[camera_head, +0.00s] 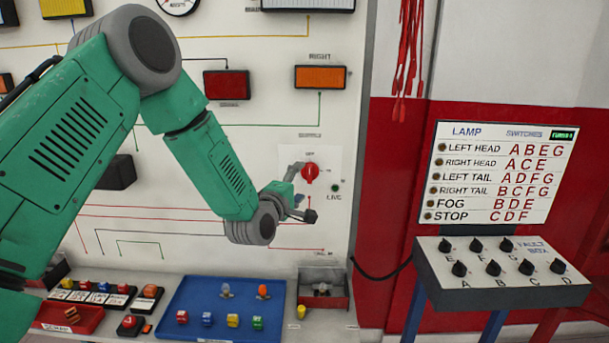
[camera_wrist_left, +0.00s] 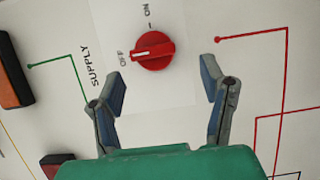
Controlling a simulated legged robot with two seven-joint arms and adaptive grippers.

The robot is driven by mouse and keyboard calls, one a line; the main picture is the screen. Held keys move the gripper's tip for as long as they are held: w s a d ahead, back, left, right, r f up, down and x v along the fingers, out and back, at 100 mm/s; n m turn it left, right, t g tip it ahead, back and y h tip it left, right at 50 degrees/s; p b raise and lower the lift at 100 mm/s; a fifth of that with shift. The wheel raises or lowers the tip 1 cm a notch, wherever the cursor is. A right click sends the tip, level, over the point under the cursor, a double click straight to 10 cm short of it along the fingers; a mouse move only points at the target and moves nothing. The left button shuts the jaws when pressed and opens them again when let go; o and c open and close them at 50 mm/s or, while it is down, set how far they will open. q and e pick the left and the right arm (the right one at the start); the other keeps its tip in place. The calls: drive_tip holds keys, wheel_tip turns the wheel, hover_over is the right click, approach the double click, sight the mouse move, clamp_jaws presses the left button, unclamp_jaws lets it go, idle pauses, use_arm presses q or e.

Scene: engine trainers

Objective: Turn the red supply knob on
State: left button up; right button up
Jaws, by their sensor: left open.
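The red supply knob (camera_head: 310,172) is on the white panel, right of centre in the head view. In the left wrist view the knob (camera_wrist_left: 152,50) has a white mark that points at the OFF label; the ON label (camera_wrist_left: 146,17) is a quarter turn away. My left gripper (camera_head: 301,190) is at the panel close to the knob. In the left wrist view its two fingers (camera_wrist_left: 163,84) are spread apart and empty, with the knob beyond their tips and between their lines. I cannot tell the exact gap to the panel. My right gripper is not in view.
A small LIVE lamp (camera_head: 335,188) is beside the knob. A fault box (camera_head: 500,288) with several black knobs and a lamp chart (camera_head: 500,172) stand at right. Below, a blue tray (camera_head: 215,325) holds small coloured parts, with a red-fronted box (camera_head: 323,300) beside it.

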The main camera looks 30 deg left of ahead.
sight(308, 177)
use_arm(q)
drive_tip(key=w+d, duration=0.1)
drive_tip(key=w, duration=0.1)
drive_tip(key=w+d+r, duration=0.1)
drive_tip(key=w, duration=0.1)
drive_tip(key=shift+d, duration=0.2)
drive_tip(key=shift+w, duration=0.15)
drive_tip(key=a, duration=0.1)
drive_tip(key=a+f, duration=0.1)
drive_tip(key=a, duration=0.1)
drive_tip(key=shift+w+a, duration=0.1)
drive_tip(key=shift+w, duration=0.1)
drive_tip(key=shift+a, duration=0.25)
drive_tip(key=shift+s+r, duration=0.1)
drive_tip(key=c, duration=0.6)
drive_tip(key=shift+d+r, duration=0.1)
drive_tip(key=shift+d, duration=0.3)
drive_tip(key=c, duration=0.6)
drive_tip(key=shift+d, duration=0.5)
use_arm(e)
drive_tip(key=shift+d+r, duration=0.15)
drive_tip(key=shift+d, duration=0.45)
use_arm(q)
drive_tip(key=shift+a, duration=0.15)
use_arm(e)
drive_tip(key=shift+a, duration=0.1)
